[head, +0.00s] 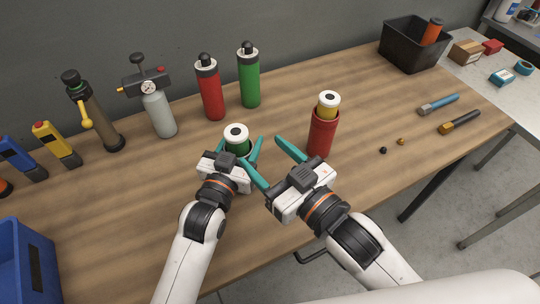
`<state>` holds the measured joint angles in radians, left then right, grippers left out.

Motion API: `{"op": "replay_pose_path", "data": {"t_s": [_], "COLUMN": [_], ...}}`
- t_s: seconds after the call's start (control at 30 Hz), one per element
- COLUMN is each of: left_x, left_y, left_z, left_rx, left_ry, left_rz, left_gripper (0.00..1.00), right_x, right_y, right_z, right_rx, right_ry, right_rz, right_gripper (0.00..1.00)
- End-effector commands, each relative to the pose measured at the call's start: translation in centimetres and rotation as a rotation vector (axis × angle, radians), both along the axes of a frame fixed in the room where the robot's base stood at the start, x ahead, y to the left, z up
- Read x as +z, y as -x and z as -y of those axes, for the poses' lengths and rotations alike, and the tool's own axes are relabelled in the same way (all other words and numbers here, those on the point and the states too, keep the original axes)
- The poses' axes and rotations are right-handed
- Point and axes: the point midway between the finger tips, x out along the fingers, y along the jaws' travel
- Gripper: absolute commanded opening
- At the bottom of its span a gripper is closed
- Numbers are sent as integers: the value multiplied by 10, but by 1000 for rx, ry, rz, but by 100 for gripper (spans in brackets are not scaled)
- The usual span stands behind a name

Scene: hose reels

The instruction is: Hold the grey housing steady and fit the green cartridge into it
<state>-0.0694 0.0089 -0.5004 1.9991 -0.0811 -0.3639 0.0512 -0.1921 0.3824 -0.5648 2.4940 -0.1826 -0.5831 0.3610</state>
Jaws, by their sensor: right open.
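A green cartridge (238,147) with a white ringed top stands upright in front of my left gripper (241,141). The fingers of my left gripper reach to either side of it, and I cannot tell if they touch anything. The lower part of the cartridge is hidden by this gripper. I see no clear grey housing; whether one is behind the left gripper is hidden. My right gripper (266,148) is open and empty, just right of the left gripper, its fingers wide apart above the table.
A red housing (321,136) with a yellow, white-topped cartridge (328,104) stands right of my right gripper. Red (210,92) and green (249,80) black-capped bottles and a gauge pump (158,113) stand behind. A black bin (410,52) is far right. The front right table is mostly clear.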

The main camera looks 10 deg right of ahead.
Motion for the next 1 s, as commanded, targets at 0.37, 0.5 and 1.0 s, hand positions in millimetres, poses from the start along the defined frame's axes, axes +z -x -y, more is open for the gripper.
{"op": "replay_pose_path", "data": {"t_s": [0.37,0.5,1.0], "left_x": [1,1,-1], "left_y": [0,0,13], "left_z": [0,0,-7], "left_rx": [1,1,1], "left_ry": [0,0,-1], "left_rz": [2,2,0], "left_gripper": [28,72,81], "right_x": [1,1,1], "right_y": [2,2,2], "right_z": [1,1,1], "right_rx": [0,0,0], "right_ry": [-1,-1,-1], "right_rz": [1,0,0], "right_gripper": [65,65,65]}}
